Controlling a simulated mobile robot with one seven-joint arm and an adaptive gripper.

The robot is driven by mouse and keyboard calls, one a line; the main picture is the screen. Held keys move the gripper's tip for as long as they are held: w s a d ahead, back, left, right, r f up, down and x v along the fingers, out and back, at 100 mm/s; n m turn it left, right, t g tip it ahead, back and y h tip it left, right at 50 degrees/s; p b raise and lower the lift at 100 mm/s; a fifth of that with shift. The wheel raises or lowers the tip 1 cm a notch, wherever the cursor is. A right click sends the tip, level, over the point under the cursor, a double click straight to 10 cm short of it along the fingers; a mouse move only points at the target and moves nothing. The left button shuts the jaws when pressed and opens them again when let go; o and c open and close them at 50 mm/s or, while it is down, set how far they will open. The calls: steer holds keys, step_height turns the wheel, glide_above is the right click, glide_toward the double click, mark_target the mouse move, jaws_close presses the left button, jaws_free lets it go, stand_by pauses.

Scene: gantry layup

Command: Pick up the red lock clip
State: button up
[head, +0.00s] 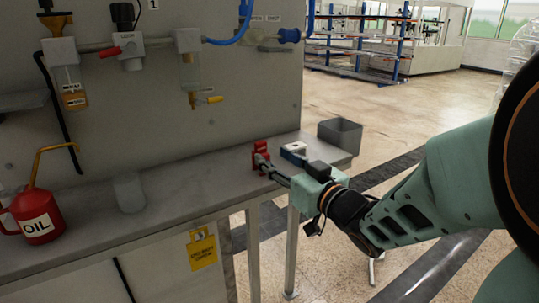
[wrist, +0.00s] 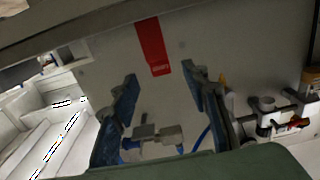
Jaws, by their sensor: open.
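The red lock clip (head: 261,148) stands on the grey bench near its right end in the head view. In the wrist view, a red flat piece with white lettering (wrist: 152,47) shows beyond the fingertips, between their lines; it looks like the same clip. My gripper (head: 264,166) reaches in low from the right, its fingertips close to the clip. In the wrist view my gripper (wrist: 159,74) has its two blue-grey fingers wide apart, with nothing between them. I cannot tell whether a finger touches the clip; the fingers hide part of it in the head view.
A blue and white item (head: 293,149) lies just behind my gripper. A grey bin (head: 340,134) stands at the bench's right end. A red oil can (head: 38,217) and a clear cup (head: 128,192) stand on the left. Pipe fittings (head: 130,46) hang on the wall panel above.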

mark_target(262, 149)
steer(key=b+x, duration=0.1)
steer(key=x, duration=0.5)
steer(key=shift+f, duration=0.1)
steer(key=shift+w+a, duration=0.3)
steer(key=shift+w, duration=0.15)
jaws_close()
